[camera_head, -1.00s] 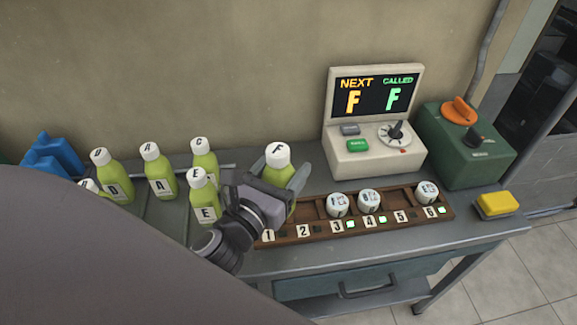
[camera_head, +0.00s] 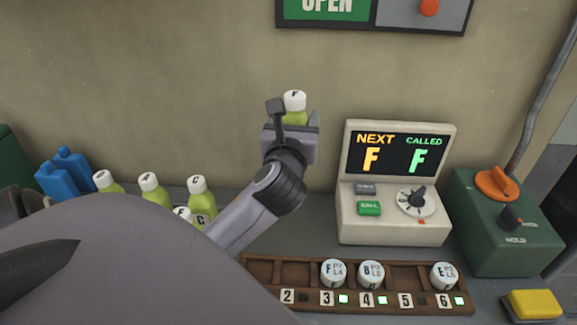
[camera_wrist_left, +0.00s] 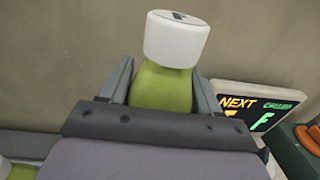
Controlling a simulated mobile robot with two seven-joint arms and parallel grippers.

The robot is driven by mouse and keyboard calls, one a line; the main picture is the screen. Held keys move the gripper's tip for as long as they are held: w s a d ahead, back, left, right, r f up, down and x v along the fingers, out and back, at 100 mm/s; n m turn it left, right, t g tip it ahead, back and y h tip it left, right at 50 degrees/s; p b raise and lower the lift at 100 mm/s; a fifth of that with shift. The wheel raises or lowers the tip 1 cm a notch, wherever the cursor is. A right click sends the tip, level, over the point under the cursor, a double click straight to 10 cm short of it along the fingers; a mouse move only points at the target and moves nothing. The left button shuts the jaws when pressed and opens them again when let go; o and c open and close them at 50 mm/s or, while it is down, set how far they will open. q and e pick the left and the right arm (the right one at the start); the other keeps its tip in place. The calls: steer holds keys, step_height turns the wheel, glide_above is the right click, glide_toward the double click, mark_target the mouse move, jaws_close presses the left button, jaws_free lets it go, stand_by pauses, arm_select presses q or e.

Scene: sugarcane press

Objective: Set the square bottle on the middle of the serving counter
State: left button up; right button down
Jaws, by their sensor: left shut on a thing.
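A green bottle with a white cap lettered F (camera_head: 294,101) is in my left gripper (camera_head: 293,122), lifted in front of the back wall, left of the display box. In the left wrist view the bottle (camera_wrist_left: 163,88) stands upright between the two fingers of my left gripper (camera_wrist_left: 160,82), which are shut on it. Its lower part is hidden by the gripper, so I cannot tell if its body is square. No surface is clearly recognisable as the serving counter. My right gripper is not in view.
A display box (camera_head: 398,205) showing F twice stands on the grey worktop. In front is a wooden numbered rack (camera_head: 320,301) with several white lids. A green control box (camera_head: 495,225), a yellow block (camera_head: 535,304), several other bottles (camera_head: 155,190) and blue containers (camera_head: 65,172) stand around.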

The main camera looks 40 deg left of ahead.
arm_select(q)
steer(key=shift+s+a+r+n+g+y, duration=0.1)
steer(key=shift+a+r+n+g+y, duration=0.25)
steer(key=shift+a, duration=0.3)
steer(key=f+b, duration=0.2)
steer(key=f, duration=0.4)
steer(key=f+b, duration=0.2)
steer(key=f, duration=0.5)
steer(key=f+b, duration=0.2)
steer(key=f, duration=0.4)
steer(key=shift+a+f, duration=0.3)
steer(key=shift+f, duration=0.2)
steer(key=o, duration=1.3)
